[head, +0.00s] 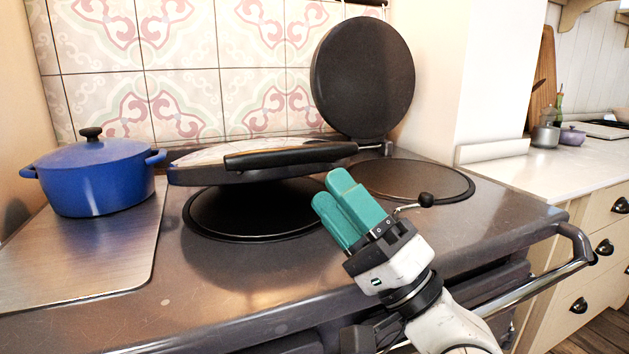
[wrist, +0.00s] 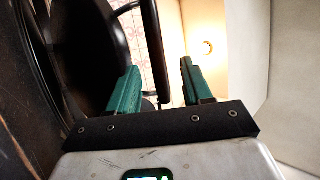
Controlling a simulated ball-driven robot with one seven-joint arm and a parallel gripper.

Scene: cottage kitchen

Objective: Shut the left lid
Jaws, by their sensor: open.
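The left lid (head: 205,173) is a flat round cover with a shiny top. It hangs low and nearly level above the left hotplate (head: 255,222), with a dark gap between them. Its black bar handle (head: 290,156) runs along its near right side. My gripper (head: 333,190), with teal fingers, is open and empty. In the head view it is in front of the hotplates, below the handle's right part, and appears apart from the lid. In the wrist view the two fingers (wrist: 160,78) stand apart, with a dark disc and a black bar beyond.
The right lid (head: 362,77) stands upright behind the bare right hotplate (head: 415,182). A blue pot (head: 95,180) sits on the steel plate (head: 80,260) at left. A rail (head: 545,275) runs along the stove's front edge. A pale counter (head: 545,170) lies to the right.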

